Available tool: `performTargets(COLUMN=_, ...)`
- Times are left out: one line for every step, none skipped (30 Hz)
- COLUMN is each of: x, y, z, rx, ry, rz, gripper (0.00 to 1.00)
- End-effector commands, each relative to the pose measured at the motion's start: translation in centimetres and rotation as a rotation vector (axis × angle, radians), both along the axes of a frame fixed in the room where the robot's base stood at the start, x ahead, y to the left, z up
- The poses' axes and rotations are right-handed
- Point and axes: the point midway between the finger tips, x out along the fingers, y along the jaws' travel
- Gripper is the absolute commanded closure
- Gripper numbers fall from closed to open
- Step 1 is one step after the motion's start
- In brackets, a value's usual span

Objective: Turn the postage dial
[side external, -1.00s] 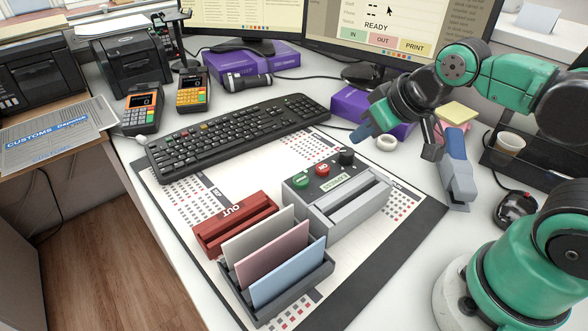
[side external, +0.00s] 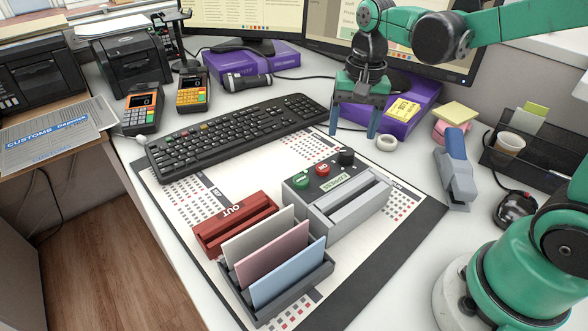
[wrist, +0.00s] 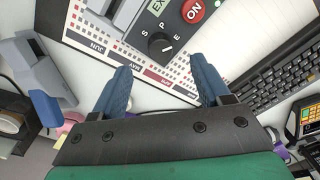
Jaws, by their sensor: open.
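The postage dial is a black round knob (side external: 346,157) on the back right corner of the grey franking machine (side external: 338,215). In the wrist view the dial (wrist: 161,44) shows at upper centre, with the letters S, P and E around it and its pale mark toward the lower right. My gripper (side external: 354,134) is open and empty, pointing down just behind the machine. In the wrist view its two blue fingers (wrist: 162,80) stand wide apart, with the dial beyond them and between their lines. They do not touch it.
On the machine, beside the dial, are a red ON button (side external: 322,170) and a green button (side external: 301,181). A purple box (side external: 405,106) is behind my gripper.

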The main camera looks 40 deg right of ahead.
Motion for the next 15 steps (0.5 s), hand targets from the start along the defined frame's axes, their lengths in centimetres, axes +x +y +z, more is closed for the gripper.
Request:
performTargets(x=0.0, y=0.0, z=-0.5, rx=0.000, ry=0.000, rz=0.001, gripper=0.30)
performTargets(x=0.0, y=0.0, z=-0.8, rx=0.000, ry=0.000, rz=0.001, gripper=0.30)
performTargets(x=0.1, y=0.1, z=-1.3, rx=-0.001, ry=-0.001, rz=0.002, gripper=0.30)
performTargets(x=0.1, y=0.1, z=-1.7, rx=0.000, ry=-0.001, rz=0.002, gripper=0.30)
performTargets(x=0.1, y=0.1, z=-2.1, rx=0.000, ry=-0.001, rz=0.002, gripper=0.30)
performTargets(x=0.1, y=0.1, z=-2.6, rx=-0.001, ry=-0.002, rz=0.003, gripper=0.30)
performTargets(x=0.1, y=0.1, z=-3.0, rx=-0.001, ry=-0.002, rz=0.003, gripper=0.30)
performTargets(x=0.1, y=0.1, z=-3.3, rx=-0.001, ry=-0.002, rz=0.003, gripper=0.30)
performTargets(x=0.2, y=0.2, z=-3.7, rx=-0.001, ry=-0.002, rz=0.004, gripper=0.30)
performTargets(x=0.2, y=0.2, z=-4.0, rx=-0.001, ry=-0.002, rz=0.004, gripper=0.30)
performTargets(x=0.2, y=0.2, z=-4.2, rx=-0.001, ry=-0.003, rz=0.004, gripper=0.30)
performTargets(x=0.2, y=0.2, z=-4.5, rx=-0.001, ry=-0.003, rz=0.004, gripper=0.30)
performTargets(x=0.2, y=0.2, z=-4.6, rx=-0.001, ry=-0.003, rz=0.004, gripper=0.30)
performTargets(x=0.2, y=0.2, z=-4.8, rx=-0.001, ry=-0.003, rz=0.004, gripper=0.30)
performTargets(x=0.1, y=0.2, z=-4.9, rx=-0.001, ry=-0.003, rz=0.004, gripper=0.30)
